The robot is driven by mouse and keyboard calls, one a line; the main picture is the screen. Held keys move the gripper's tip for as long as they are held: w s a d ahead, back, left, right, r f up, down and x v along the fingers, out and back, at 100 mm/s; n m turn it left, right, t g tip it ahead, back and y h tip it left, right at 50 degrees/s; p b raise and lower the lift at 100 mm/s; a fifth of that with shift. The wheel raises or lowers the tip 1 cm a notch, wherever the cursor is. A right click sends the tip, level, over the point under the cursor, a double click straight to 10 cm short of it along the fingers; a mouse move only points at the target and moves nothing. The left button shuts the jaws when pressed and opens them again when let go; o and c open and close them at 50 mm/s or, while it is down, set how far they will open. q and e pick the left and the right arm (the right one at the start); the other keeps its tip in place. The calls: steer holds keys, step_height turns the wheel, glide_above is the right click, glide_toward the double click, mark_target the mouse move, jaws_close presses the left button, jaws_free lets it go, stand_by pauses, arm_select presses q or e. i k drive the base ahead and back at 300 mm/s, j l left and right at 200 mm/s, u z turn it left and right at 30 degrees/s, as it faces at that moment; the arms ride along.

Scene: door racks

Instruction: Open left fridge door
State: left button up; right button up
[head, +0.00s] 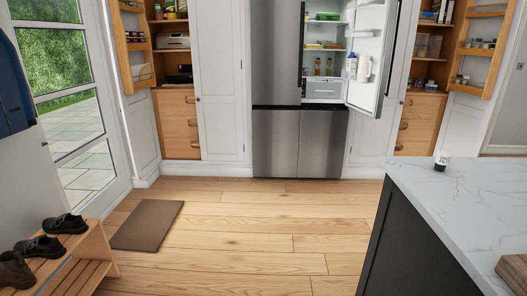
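The stainless steel fridge (275,140) stands against the far wall at the top middle of the head view. Its left door (276,55) is closed and flush, with its top cut off by the picture edge. A dark vertical strip (302,45) runs along that door's right edge. The right fridge door (388,60) is swung open to the right, showing lit shelves with bottles and cartons. The lower panels are closed. Neither of my grippers is in view.
The wooden floor before the fridge is clear. A brown mat (147,225) lies left, near a shoe rack (90,260) with shoes. A marble-topped island (465,200) fills the lower right. Pantry doors (135,45) stand open at left.

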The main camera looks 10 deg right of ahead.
mark_target(278, 27)
steer(key=i+z, duration=0.25)
steer(key=i, duration=1.3)
